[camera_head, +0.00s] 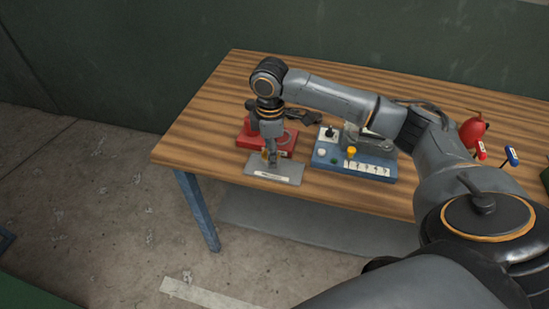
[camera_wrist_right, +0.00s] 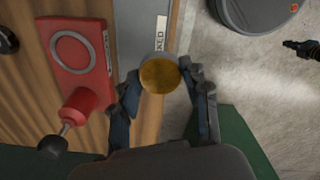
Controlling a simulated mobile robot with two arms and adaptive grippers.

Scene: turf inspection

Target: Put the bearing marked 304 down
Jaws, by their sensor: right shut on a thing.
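My right gripper (camera_head: 271,157) is low over the grey plate (camera_head: 288,172) at the table's front edge. In the right wrist view, its two fingers (camera_wrist_right: 163,76) are shut on the bearing (camera_wrist_right: 160,76), a short round piece with a grey rim and a brass-coloured face. No 304 marking can be read. The plate (camera_wrist_right: 140,22) shows just beyond the bearing, with a white label ending in "KED". I cannot tell whether the bearing touches the plate. My left gripper is in neither view.
A red fixture (camera_head: 284,142) with a ring on top stands just behind the plate. A blue box (camera_head: 340,163) with knobs and switches stands to the right. A red tool (camera_head: 481,151) and a blue-handled tool (camera_head: 512,155) are further right. The table's left part (camera_head: 200,135) is clear.

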